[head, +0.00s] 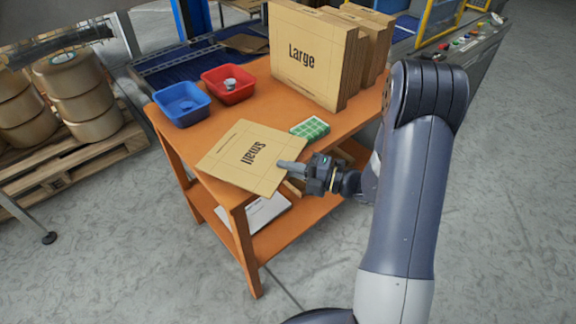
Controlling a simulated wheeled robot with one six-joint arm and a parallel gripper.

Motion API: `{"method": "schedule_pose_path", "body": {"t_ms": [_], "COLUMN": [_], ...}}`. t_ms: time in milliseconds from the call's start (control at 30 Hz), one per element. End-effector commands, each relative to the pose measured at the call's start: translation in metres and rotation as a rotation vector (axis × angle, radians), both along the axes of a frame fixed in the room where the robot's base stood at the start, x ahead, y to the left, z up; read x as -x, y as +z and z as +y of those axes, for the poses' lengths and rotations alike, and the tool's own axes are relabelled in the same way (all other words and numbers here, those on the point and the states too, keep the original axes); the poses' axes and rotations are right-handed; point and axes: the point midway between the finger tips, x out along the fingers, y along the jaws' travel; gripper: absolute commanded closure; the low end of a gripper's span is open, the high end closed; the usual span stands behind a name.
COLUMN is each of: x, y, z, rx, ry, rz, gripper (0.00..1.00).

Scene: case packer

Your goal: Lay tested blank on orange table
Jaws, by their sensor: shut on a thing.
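A flat cardboard blank (240,145) marked "Small" lies over the front of the orange table (208,187), close above or on its top; I cannot tell whether all of it touches. My gripper (291,166) is shut on the blank's right edge near the table's front right side. The gripper's lower finger is hidden by the blank. My arm reaches in from the right.
A blue bin (182,103) and a red bin (228,84) with a small grey item stand at the back left of the table. Large cardboard blanks (310,55) stand upright at the back right. A green-and-white box (310,128) lies beside the Small blank. A lower shelf holds papers (262,210).

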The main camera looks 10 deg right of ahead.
Motion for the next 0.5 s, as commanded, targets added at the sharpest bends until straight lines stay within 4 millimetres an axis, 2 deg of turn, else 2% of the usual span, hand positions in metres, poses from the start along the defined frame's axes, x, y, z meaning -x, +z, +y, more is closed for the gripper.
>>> {"method": "schedule_pose_path", "body": {"t_ms": [100,133,367,500], "x": [-0.0001,-0.0001,0.0,0.0], "y": [-0.0036,-0.0032,-0.0029,-0.0029], "z": [0.0,0.0,0.0,0.0], "rx": [-0.001,0.0,0.0,0.0], "ry": [0.0,0.0,0.0,0.0], "rz": [0.0,0.0,0.0,0.0], "gripper": [1.0,0.92,0.73,0.72]}}
